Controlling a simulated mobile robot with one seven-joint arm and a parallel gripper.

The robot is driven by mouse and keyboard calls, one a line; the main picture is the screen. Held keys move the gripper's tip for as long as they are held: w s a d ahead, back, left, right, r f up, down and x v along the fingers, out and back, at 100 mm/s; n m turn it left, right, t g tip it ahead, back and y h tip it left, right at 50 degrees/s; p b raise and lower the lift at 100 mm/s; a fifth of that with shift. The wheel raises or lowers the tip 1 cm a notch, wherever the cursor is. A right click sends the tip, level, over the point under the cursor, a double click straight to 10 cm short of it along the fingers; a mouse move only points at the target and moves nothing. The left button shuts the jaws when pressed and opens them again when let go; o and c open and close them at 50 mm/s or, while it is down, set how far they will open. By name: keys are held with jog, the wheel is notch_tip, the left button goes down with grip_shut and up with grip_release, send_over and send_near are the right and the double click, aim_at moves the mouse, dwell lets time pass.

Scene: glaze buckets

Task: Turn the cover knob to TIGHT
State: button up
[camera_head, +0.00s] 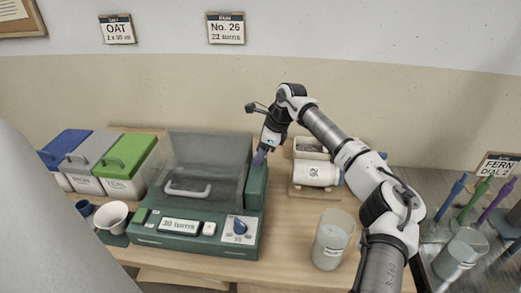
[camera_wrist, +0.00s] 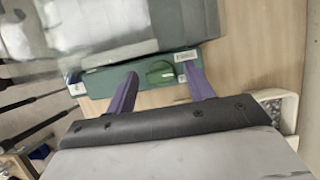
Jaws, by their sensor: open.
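The green machine (camera_head: 195,240) stands on the table with its clear cover (camera_head: 205,160) down. In the wrist view a green knob (camera_wrist: 160,71) sits on a green panel of the machine, with a small pale label (camera_wrist: 186,56) beside it, too small to read. The knob does not show in the head view. My gripper (camera_head: 259,159) is at the machine's back right block. In the wrist view its purple fingers (camera_wrist: 161,73) are open, one to each side of the knob. I cannot tell whether they touch it.
A blue dial (camera_head: 240,227) is on the machine's front, near a display reading "30 turns" (camera_head: 180,225). Lidded buckets (camera_head: 125,165) and a white cup (camera_head: 111,214) stand left. A white roller (camera_head: 316,173) and a jar (camera_head: 331,240) stand right, near my arm.

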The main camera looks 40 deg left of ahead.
jog(key=c, duration=1)
jog(key=shift+f+m+b, duration=0.1)
jog(key=shift+m+b, duration=0.3)
jog(key=shift+b, duration=0.05)
jog(key=m+t+b, duration=0.1)
jog(key=m+b, duration=0.2)
jog(key=shift+s+f+m+t+y+b, duration=0.1)
jog(key=shift+m+t+y+b, duration=0.2)
jog(key=shift+t, duration=0.1)
jog(key=m+t+b, duration=0.1)
jog(key=m+b, duration=0.1)
jog(key=shift+m+b, duration=0.35)
jog(key=shift+m, duration=0.05)
jog(key=shift+s+r+m+t+b, duration=0.1)
jog(key=shift+r+m+t+b, duration=0.15)
jog(key=shift+m+b, duration=0.5)
jog(key=shift+m, duration=0.25)
